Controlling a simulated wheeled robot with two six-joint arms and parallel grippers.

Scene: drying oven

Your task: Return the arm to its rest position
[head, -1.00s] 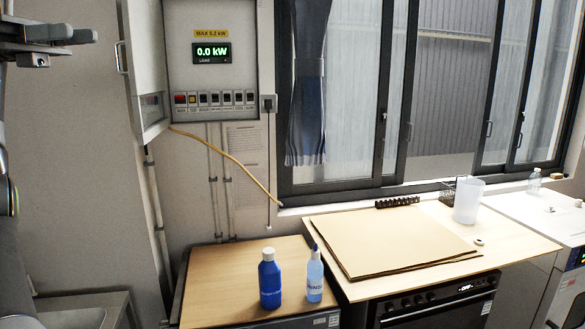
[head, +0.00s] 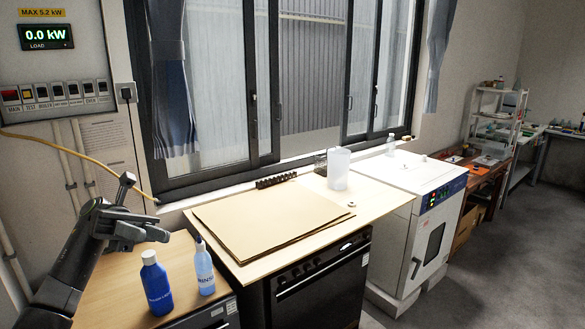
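My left gripper (head: 143,207) is raised at the lower left of the head view, in front of the wall and the window's lower corner. Its two fingers stand apart with nothing between them. In the picture it is just above the blue bottle (head: 155,283) and the clear-blue rinse bottle (head: 203,267), which stand upright on the wooden top. I see no contact with them. My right gripper is not in view.
An electrical panel (head: 48,75) reading 0.0 kW is at the upper left. A bench with brown sheets (head: 268,215) and a white jug (head: 338,168) is in the middle. A white drying oven (head: 420,230) stands right of it, door shut. Open floor (head: 470,285) lies at the right.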

